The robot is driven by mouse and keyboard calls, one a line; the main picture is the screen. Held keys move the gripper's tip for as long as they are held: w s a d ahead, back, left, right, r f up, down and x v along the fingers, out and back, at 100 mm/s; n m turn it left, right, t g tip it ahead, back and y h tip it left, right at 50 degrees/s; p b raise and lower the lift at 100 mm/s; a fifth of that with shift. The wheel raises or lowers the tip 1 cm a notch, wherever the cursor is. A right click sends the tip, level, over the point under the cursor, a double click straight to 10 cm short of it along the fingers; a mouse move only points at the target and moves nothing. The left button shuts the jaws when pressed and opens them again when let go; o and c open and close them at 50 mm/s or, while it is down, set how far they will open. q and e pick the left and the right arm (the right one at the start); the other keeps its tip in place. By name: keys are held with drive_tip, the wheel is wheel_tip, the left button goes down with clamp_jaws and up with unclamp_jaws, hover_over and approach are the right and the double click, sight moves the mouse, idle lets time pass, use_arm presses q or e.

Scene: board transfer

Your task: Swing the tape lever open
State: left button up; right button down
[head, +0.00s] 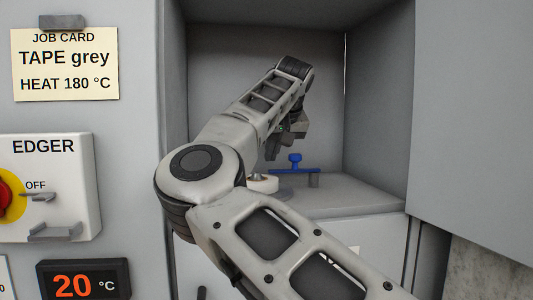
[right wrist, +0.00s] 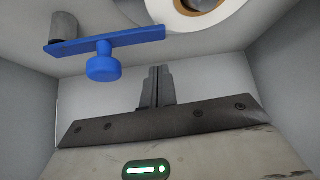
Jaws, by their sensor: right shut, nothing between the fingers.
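The blue tape lever (head: 308,170) is a flat bar with a round knob, inside the grey recess. It also shows in the right wrist view (right wrist: 135,39), its knob toward my gripper and one end at a grey post (right wrist: 66,27). A pale tape roll (head: 262,184) sits left of the lever; in the right wrist view the roll (right wrist: 183,22) is at the top edge. My right gripper (right wrist: 157,72) is shut and empty, apart from the lever and beside its knob. In the head view the arm partly hides the gripper and roll. My left gripper is not in view.
The recess has side walls close around my right arm and a grey floor (head: 350,197). On the left are a job card (head: 65,65) reading "TAPE grey, HEAT 180 °C", an edger switch box (head: 70,170) marked OFF, and a display (head: 83,281) reading 20 °C.

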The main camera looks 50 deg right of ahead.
drive_tip(key=v, duration=0.8)
drive_tip(key=shift+s, duration=0.2)
drive_tip(key=shift+a+f, duration=0.1)
drive_tip(key=shift+f, duration=0.1)
